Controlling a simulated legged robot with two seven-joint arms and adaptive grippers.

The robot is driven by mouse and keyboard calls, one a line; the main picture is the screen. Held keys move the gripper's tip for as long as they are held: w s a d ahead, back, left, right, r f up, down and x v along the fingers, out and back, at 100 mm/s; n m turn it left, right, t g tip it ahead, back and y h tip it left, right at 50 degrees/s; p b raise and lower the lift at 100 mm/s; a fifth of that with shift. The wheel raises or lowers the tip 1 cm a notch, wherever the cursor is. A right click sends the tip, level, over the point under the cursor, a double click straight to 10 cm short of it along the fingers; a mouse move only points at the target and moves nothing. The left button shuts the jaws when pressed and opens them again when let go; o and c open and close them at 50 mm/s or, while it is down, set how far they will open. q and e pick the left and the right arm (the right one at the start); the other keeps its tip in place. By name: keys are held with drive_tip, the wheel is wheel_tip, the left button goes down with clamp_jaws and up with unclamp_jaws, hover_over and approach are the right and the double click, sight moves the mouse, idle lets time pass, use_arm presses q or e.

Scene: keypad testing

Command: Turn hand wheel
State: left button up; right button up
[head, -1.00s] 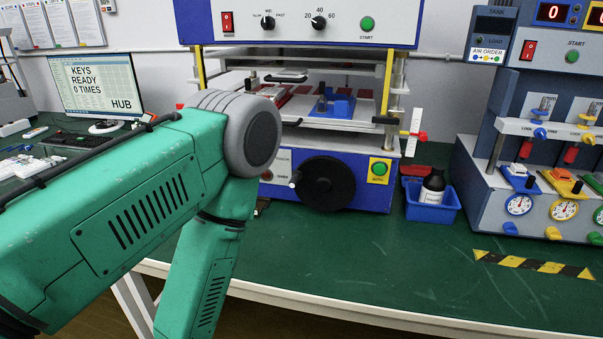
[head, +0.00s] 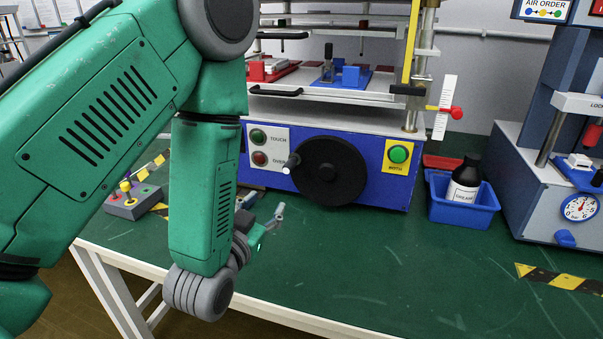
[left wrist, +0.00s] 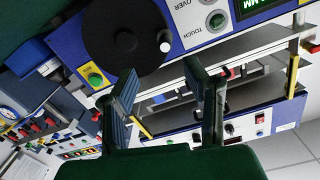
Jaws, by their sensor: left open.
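The hand wheel (head: 328,170) is a black disc on the blue front of the press machine, with a small pale-tipped crank knob (head: 291,163) at its left rim. The wheel (left wrist: 122,35) shows at the top of the left wrist view, with its white knob (left wrist: 165,42) at its side. My left gripper (head: 278,213) is low and left of the wheel, in front of the machine, apart from the knob. In the left wrist view my left gripper (left wrist: 162,78) has its two fingers spread with nothing between them. My arm hides part of the bench. My right gripper is not in view.
Green TOUCH and red OVER lamps (head: 259,147) sit left of the wheel; a green button (head: 398,155) sits right of it. A blue bin (head: 462,201) with a dark bottle stands to the right. A joystick box (head: 132,200) is behind my arm.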

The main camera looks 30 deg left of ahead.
sight(286, 171)
use_arm(q)
drive_tip(key=x, duration=0.4)
drive_tip(key=r+b+x, duration=0.1)
drive_tip(key=x, duration=0.4)
drive_tip(key=b+x, duration=0.1)
drive_tip(key=x, duration=0.4)
drive_tip(key=shift+w+a+r, duration=0.1)
drive_tip(key=shift+w+r, duration=0.05)
drive_tip(key=shift+r, duration=0.25)
clamp_jaws()
